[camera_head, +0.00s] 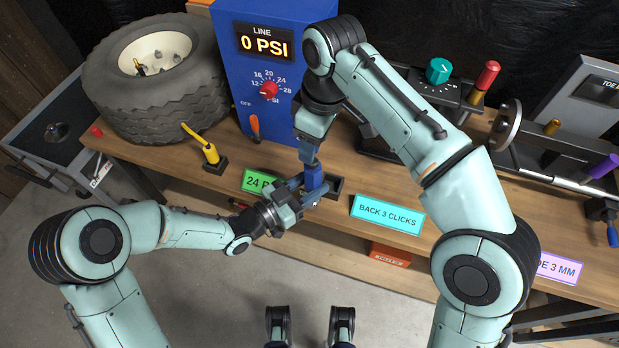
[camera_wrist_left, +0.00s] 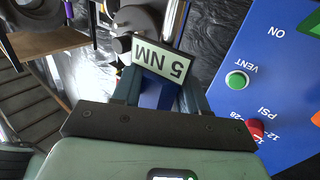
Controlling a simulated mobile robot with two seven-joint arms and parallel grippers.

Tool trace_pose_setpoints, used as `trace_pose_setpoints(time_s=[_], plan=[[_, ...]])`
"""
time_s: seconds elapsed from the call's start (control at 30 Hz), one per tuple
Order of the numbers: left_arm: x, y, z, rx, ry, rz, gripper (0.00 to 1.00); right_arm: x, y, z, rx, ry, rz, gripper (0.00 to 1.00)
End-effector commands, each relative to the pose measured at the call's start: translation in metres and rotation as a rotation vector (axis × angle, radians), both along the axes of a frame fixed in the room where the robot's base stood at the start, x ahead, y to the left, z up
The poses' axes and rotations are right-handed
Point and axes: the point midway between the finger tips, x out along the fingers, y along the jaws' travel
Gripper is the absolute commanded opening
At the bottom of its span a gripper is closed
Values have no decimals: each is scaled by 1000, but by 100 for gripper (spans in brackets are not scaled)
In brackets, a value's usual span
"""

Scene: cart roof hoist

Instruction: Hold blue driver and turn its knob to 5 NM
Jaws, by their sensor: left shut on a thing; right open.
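The blue driver (camera_head: 314,176) stands roughly upright at the bench's front edge, by a small dark holder (camera_head: 334,186). My left gripper (camera_head: 307,191) is shut around its body from the front left. In the left wrist view the blue body (camera_wrist_left: 150,94) shows between my left gripper's fingers (camera_wrist_left: 157,92). A pale plate reading "5 NM" (camera_wrist_left: 162,62) appears upside down just past it; I cannot tell whether it is fixed to the driver. My right gripper (camera_head: 309,158) is open, pointing down directly above the driver's top. The knob is hidden, and contact there is unclear.
A blue inflator (camera_head: 225,65) reading "0 PSI" and a tire (camera_head: 150,100) stand behind to the left. A green "24 P..." card (camera_head: 257,181) and cyan "BACK 3 CLICKS" card (camera_head: 387,213) flank the driver.

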Motion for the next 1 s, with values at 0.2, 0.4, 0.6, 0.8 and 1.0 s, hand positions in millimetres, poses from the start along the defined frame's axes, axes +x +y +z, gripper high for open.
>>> trace_pose_setpoints(time_s=[0.2, 0.4, 0.6, 0.8, 1.0], plan=[[0, 0, 0, 0, 0, 0, 1, 0, 0, 0, 0, 0, 0, 50], [0, 0, 0, 0, 0, 0, 72, 0, 0, 0, 0, 0, 0, 50], [0, 0, 0, 0, 0, 0, 72, 0, 0, 0, 0, 0, 0, 50], [-6, 9, 0, 1, 1, 2, 72, 0, 0, 0, 0, 0, 0, 50], [-29, 40, 0, 2, 0, 6, 72, 0, 0, 0, 0, 0, 0, 50]])
